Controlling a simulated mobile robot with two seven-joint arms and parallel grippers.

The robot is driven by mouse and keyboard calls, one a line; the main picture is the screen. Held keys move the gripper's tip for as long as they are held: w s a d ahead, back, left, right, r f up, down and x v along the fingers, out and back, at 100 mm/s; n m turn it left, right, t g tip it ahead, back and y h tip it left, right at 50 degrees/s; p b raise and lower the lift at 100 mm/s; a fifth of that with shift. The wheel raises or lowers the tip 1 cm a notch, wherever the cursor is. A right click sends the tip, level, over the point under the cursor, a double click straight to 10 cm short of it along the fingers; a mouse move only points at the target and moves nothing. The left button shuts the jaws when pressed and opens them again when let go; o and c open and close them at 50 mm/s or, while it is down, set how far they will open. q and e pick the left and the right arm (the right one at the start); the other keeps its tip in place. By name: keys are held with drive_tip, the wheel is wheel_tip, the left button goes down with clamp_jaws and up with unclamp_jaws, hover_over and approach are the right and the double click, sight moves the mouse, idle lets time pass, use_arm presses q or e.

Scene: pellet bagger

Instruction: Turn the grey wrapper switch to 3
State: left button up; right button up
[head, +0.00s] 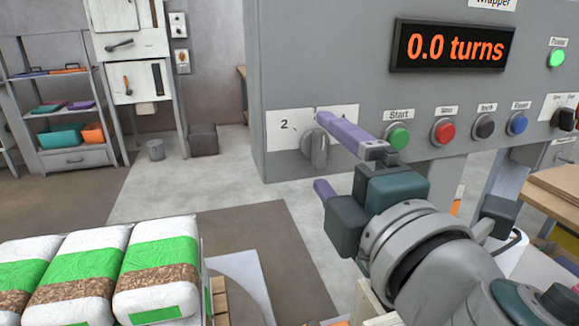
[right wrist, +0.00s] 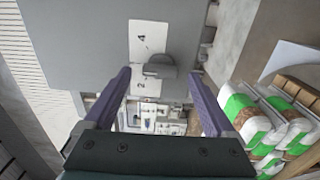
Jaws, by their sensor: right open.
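The grey wrapper switch (head: 316,147) is a round knob with a raised grip on the lower left of the grey machine panel. It sits over a white label (head: 284,124) where a 2 shows; my upper finger covers part of the label. In the right wrist view the switch (right wrist: 161,67) lies between and beyond my fingertips, with 4 and 2 on the label (right wrist: 143,36). I cannot tell which number it points to. My right gripper (head: 322,154) is open, its two purple fingers apart and empty, facing the switch. My left gripper is not in view.
Right of the switch are the green Start button (head: 397,136), a red button (head: 443,130), a black knob (head: 483,126) and a blue button (head: 517,123). The display (head: 452,47) reads 0.0 turns. Filled bags (head: 157,268) lie at lower left. Floor between is clear.

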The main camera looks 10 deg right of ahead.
drive_tip(key=s+b, duration=0.1)
drive_tip(key=s, duration=0.7)
drive_tip(key=shift+d+b, duration=0.15)
drive_tip(key=shift+b, duration=0.2)
